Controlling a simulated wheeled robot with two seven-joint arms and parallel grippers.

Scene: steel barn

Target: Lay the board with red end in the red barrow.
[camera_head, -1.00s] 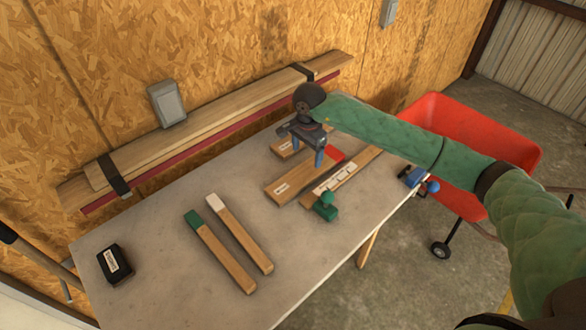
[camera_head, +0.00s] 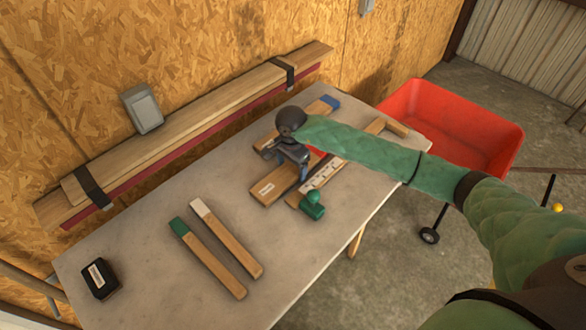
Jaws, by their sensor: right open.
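The board with the red end (camera_head: 268,190) lies flat on the grey table (camera_head: 150,235). Its near end has a white label, and its red end shows partly beside my right gripper (camera_head: 290,166). That gripper is open over the middle of the board, with a blue fingertip low at the board. I cannot tell whether it touches. My right arm hides part of the red end. The red barrow (camera_head: 480,128) stands on the floor beyond the table's right end, with its tray partly behind my arm. My left gripper is not in view.
A blue-ended board (camera_head: 319,110) lies behind. A labelled strip (camera_head: 325,172) and a green tool (camera_head: 313,206) lie close on the right. Green-ended (camera_head: 212,262) and white-ended (camera_head: 230,240) boards lie nearer. A black box (camera_head: 99,279) is at left. Strapped planks (camera_head: 190,120) line the wall.

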